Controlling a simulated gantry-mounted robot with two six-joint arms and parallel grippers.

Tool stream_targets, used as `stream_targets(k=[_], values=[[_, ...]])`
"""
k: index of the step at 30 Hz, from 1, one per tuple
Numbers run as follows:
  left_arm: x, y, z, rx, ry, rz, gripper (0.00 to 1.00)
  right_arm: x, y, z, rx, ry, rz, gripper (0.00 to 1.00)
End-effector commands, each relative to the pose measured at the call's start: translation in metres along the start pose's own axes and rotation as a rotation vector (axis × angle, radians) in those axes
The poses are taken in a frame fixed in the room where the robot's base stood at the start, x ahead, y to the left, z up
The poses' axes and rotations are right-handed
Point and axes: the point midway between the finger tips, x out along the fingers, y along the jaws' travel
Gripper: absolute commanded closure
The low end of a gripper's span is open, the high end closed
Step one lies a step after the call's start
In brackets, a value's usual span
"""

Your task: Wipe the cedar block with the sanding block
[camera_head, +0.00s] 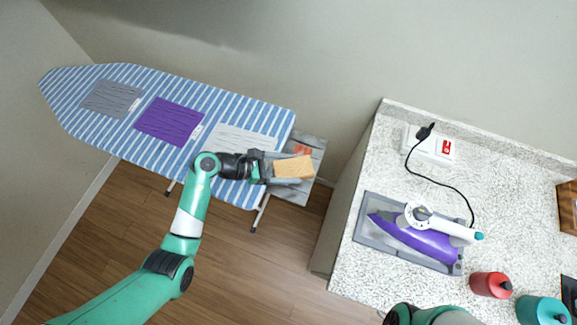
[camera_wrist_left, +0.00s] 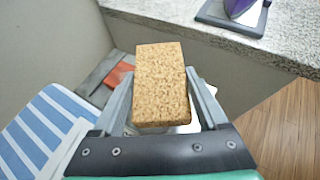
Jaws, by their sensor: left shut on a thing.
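My left gripper (camera_head: 282,168) is shut on a tan, speckled block that looks like the sanding block (camera_head: 294,167). In the left wrist view the sanding block (camera_wrist_left: 160,85) sits between the two fingers and sticks out past them. It is held over the grey end rest of the ironing board. A small orange-red patch (camera_head: 303,149) shows on that rest just beyond the block, and also in the left wrist view (camera_wrist_left: 118,76). I cannot tell whether it is the cedar block. My right gripper is out of view.
The striped ironing board (camera_head: 77,79) carries grey, purple and white folded cloths. A speckled counter (camera_head: 390,115) at right holds a purple iron (camera_head: 420,238) on a grey tray, its cord, a red bottle (camera_head: 490,285) and a teal bottle (camera_head: 541,310). A gap separates board and counter.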

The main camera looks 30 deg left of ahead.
Motion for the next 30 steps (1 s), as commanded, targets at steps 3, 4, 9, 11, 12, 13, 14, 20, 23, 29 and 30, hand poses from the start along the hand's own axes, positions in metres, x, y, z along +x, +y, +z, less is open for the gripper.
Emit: stream_targets(k=[3,4,9,11,12,13,14,20,23,29,30], values=[[0.001,0.0,-0.002,0.0,0.0,0.0,1.0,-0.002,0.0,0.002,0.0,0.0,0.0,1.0],[0.002,0.0,-0.003,0.0,0.0,0.0,1.0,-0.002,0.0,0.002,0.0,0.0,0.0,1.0],[0.003,0.0,-0.006,0.0,0.0,0.0,1.0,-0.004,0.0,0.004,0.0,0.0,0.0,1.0],[0.004,0.0,-0.007,0.0,0.0,0.0,1.0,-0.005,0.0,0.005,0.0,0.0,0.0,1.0],[0.004,0.0,-0.008,0.0,0.0,0.0,1.0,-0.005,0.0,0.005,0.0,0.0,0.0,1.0],[0.005,0.0,-0.008,0.0,0.0,0.0,1.0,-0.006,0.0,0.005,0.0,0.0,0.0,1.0],[0.005,0.0,-0.009,0.0,0.0,0.0,1.0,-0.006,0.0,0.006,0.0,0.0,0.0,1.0],[0.007,0.0,-0.012,0.0,0.0,0.0,1.0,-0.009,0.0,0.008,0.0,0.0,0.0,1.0],[0.008,0.0,-0.014,0.0,0.0,0.0,1.0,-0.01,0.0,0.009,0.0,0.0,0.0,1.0],[0.01,0.0,-0.018,0.0,0.0,0.0,1.0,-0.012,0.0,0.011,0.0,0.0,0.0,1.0],[0.01,0.0,-0.018,0.0,0.0,0.0,1.0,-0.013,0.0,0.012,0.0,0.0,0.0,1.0]])
